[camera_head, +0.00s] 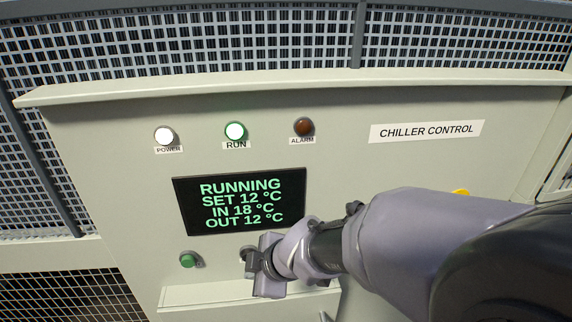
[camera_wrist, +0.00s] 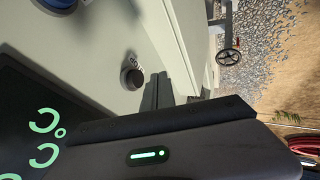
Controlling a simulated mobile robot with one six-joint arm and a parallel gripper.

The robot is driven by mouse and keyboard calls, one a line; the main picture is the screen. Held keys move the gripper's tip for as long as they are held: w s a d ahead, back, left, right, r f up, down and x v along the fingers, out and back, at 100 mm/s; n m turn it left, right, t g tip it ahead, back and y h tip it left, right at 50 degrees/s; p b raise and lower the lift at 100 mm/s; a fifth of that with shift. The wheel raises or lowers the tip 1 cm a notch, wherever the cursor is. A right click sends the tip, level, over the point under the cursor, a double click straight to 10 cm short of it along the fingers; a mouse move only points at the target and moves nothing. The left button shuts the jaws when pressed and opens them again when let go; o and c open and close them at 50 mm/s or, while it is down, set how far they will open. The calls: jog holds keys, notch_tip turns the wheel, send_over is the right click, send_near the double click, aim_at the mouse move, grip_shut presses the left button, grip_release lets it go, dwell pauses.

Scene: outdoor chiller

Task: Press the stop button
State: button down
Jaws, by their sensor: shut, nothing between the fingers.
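The chiller control panel (camera_head: 330,110) fills the middle of the head view. Its display (camera_head: 240,201) reads RUNNING, SET 12, IN 18, OUT 12. A green button (camera_head: 188,260) sits below the display at left. My gripper (camera_head: 262,268) is shut and empty in front of the panel's lower part, right of the green button. It hides what lies behind it there, including most of a small label. In the wrist view, a dark round button (camera_wrist: 132,78) stands out from the panel, apart from my gripper's dark fingers (camera_wrist: 160,90).
The POWER lamp (camera_head: 164,135) and RUN lamp (camera_head: 235,131) are lit; the ALARM lamp (camera_head: 304,127) is dull red. A ledge (camera_head: 225,293) juts out below the buttons. A yellow part (camera_head: 461,192) shows behind my arm. A blue part (camera_wrist: 62,4) is at the wrist view's top left.

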jog(key=w, duration=0.1)
jog(key=w+p, duration=0.1)
jog(key=shift+w+a+r, duration=0.15)
jog(key=shift+w+a, duration=0.1)
jog(key=shift+w, duration=0.1)
